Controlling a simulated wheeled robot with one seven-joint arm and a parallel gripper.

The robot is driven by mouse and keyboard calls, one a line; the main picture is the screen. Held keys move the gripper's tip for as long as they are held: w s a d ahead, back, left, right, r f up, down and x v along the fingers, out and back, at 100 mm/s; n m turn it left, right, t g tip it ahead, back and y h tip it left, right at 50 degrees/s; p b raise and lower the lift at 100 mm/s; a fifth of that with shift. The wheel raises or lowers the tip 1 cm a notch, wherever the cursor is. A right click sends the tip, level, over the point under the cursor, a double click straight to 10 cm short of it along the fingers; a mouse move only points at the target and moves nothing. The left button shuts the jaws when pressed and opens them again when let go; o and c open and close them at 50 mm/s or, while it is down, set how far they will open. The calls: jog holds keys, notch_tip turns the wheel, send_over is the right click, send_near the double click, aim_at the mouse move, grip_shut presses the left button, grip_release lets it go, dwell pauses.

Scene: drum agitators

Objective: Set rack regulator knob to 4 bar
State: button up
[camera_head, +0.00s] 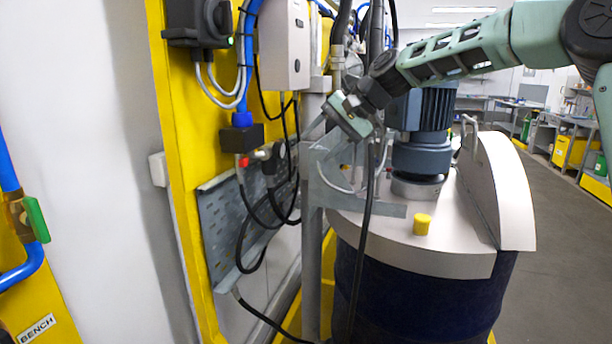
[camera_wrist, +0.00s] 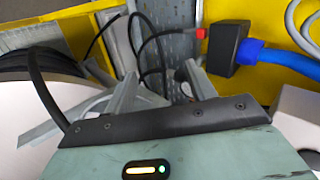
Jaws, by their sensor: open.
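The rack regulator assembly is a black block (camera_head: 242,137) with a blue hose on top and a red fitting (camera_head: 243,161) below, on the yellow rack at left. A small pale knob-like part (camera_head: 262,154) and a dark round part sit to its right. In the wrist view the black block (camera_wrist: 228,48) and red fitting (camera_wrist: 200,34) show at upper right. No pressure scale is readable. My gripper (camera_head: 314,130) is right of the assembly, apart from it in the head view. In the wrist view its two grey fingers (camera_wrist: 163,88) are spread, with nothing clearly between them.
A drum (camera_head: 425,285) with a grey lid and blue motor (camera_head: 423,118) stands right of the rack. Black cables (camera_head: 250,225) hang before the perforated panel (camera_head: 222,225). A grey box (camera_head: 284,42) is above. Open floor (camera_head: 560,260) lies at right.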

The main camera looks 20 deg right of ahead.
jog(key=s+a+f+n+g+b, duration=0.1)
jog(key=s+a+f, duration=0.3)
jog(key=a, duration=0.1)
jog(key=shift+s+a+f+n+h, duration=0.15)
jog(key=shift+a+f+n+h, duration=0.15)
jog(key=shift+f+n, duration=0.1)
jog(key=shift+o, duration=0.4)
